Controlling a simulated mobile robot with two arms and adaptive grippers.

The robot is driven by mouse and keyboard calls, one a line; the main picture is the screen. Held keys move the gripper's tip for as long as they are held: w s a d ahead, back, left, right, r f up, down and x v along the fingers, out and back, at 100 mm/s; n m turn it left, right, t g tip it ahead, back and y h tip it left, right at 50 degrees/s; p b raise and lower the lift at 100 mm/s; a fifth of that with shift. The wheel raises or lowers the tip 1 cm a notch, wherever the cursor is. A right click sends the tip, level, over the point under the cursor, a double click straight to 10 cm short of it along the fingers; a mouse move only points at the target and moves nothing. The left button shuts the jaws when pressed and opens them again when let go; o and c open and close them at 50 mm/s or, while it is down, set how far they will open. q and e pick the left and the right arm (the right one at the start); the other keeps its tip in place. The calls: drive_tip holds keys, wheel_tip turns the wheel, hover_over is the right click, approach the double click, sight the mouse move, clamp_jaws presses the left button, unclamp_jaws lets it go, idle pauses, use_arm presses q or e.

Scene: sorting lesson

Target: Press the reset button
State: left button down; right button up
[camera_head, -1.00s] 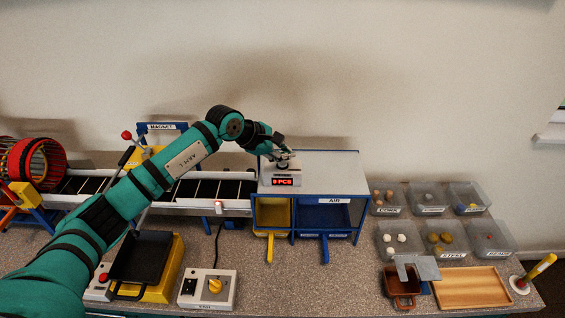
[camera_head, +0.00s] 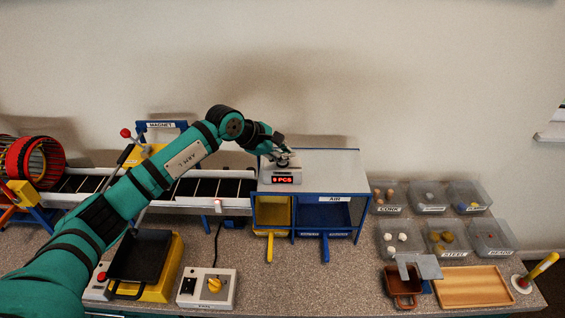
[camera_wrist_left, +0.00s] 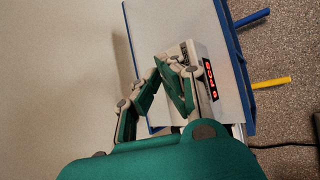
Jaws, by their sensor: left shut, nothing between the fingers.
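A small pale counter box (camera_head: 281,172) with a red lit display reading in "PCS" stands on the white top of a blue-framed cabinet; its digit is too small to read surely. My left gripper (camera_head: 283,160) is shut and empty, bent down over the top of this box. In the left wrist view, its fingers (camera_wrist_left: 187,68) lie close against the counter box (camera_wrist_left: 204,55), beside the display. The reset button cannot be made out; the fingers may hide it. Whether they touch the box is unclear. My right gripper is not in view.
The cabinet top (camera_head: 333,164) is clear right of the counter. A conveyor (camera_head: 205,207) runs to the cabinet's left, with a red drum (camera_head: 35,161) at its far end. Labelled bins (camera_head: 443,238), a wooden tray (camera_head: 473,288) and a control box (camera_head: 207,288) stand in front.

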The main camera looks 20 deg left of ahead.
sight(284, 162)
use_arm(q)
drive_tip(key=shift+f+b, duration=0.55)
idle(0.8)
drive_tip(key=shift+r, duration=0.1)
drive_tip(key=shift+r+p, duration=0.3)
drive_tip(key=shift+r, duration=0.5)
drive_tip(key=shift+r+p, duration=1.05)
drive_tip(key=shift+r, duration=1.5)
